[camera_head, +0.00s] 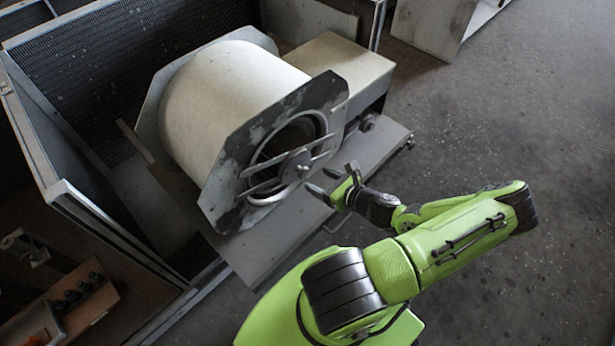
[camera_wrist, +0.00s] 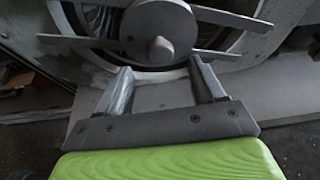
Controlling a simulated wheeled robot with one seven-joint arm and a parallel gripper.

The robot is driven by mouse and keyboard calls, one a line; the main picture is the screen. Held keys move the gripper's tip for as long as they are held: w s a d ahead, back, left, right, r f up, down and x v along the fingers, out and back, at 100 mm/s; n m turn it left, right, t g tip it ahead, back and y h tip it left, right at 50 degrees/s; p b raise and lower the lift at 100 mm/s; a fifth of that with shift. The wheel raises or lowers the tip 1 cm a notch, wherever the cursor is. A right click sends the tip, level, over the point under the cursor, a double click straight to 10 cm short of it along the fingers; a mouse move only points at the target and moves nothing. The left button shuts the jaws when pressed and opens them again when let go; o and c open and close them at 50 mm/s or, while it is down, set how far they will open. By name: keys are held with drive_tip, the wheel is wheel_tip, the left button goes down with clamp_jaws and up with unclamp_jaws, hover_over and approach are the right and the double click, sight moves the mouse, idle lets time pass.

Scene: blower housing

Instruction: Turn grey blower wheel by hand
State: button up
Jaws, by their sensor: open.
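The blower housing (camera_head: 225,100) is a pale drum between two grey end plates (camera_head: 245,165). In the round opening of the near plate is the grey blower wheel (camera_head: 266,185), dark inside and partly hidden behind crossing support bars and a central hub (camera_head: 300,165). In the wrist view the hub (camera_wrist: 160,50) and bars sit in front of the wheel's dark vanes (camera_wrist: 100,18). My gripper (camera_head: 335,182) is open and empty, just right of the hub in the head view. In the wrist view its two fingers (camera_wrist: 160,75) point toward the opening below the hub; contact cannot be told.
The blower stands on a grey base plate (camera_head: 265,245) beside a box-shaped cover (camera_head: 345,65). An open metal cabinet frame (camera_head: 70,195) surrounds the left side. A brown panel with dark knobs (camera_head: 75,295) lies lower left. The floor at right (camera_head: 500,130) is clear.

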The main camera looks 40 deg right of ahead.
sight(305, 173)
drive_tip(key=b+x, duration=0.1)
drive_tip(key=x, duration=0.5)
drive_tip(key=shift+w+f, duration=0.1)
drive_tip(key=shift+f, duration=0.05)
clamp_jaws()
